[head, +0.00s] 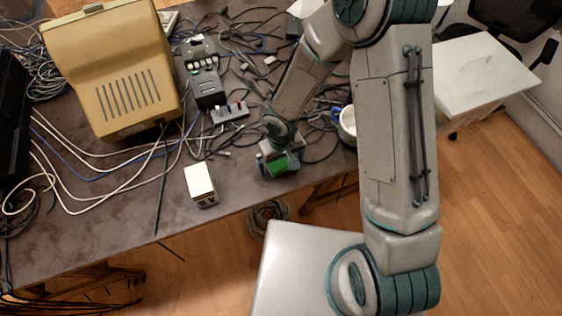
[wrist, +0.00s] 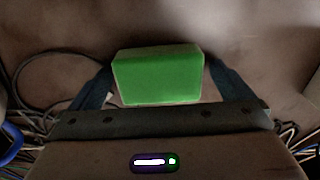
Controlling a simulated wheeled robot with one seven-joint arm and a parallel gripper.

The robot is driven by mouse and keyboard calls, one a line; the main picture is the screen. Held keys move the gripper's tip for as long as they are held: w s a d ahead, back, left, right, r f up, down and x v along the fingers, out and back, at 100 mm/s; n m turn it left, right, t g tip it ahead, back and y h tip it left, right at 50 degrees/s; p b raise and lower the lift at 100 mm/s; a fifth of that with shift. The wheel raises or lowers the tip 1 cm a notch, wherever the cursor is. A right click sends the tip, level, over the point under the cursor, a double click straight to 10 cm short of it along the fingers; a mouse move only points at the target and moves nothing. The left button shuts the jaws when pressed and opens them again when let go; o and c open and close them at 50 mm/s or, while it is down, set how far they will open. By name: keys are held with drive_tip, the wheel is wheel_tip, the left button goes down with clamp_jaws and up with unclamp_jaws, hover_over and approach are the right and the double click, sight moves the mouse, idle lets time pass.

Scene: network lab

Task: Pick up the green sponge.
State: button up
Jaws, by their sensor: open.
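The green sponge (wrist: 158,78) is a small block with a paler edge. It lies on the table near its front edge and shows in the head view (head: 278,166) under the end of my arm. My gripper (wrist: 160,85) points down at it in the wrist view, with one dark finger on each side of the sponge. The fingers are open, with the sponge between them. In the head view my gripper (head: 280,160) partly hides the sponge. I cannot tell whether a finger touches it.
A white box (head: 200,184) stands left of my gripper. A small dark device (head: 230,112) and a beige machine (head: 112,70) stand farther back. Loose cables cover much of the table (head: 110,218). A white mug (head: 347,122) is to the right, partly hidden by my arm.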

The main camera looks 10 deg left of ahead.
drive_tip(key=c, duration=1)
drive_tip(key=shift+r, duration=0.45)
drive_tip(key=r, duration=0.3)
drive_tip(key=shift+w+d+r, duration=0.15)
drive_tip(key=shift+w+r, duration=0.15)
drive_tip(key=shift+r, duration=0.05)
drive_tip(key=w+d+r, duration=0.6)
drive_tip(key=w, duration=0.2)
drive_tip(key=shift+w+d+r, duration=0.2)
drive_tip(key=shift+w+d, duration=0.15)
drive_tip(key=shift+w, duration=0.05)
drive_tip(key=shift+o, duration=0.4)
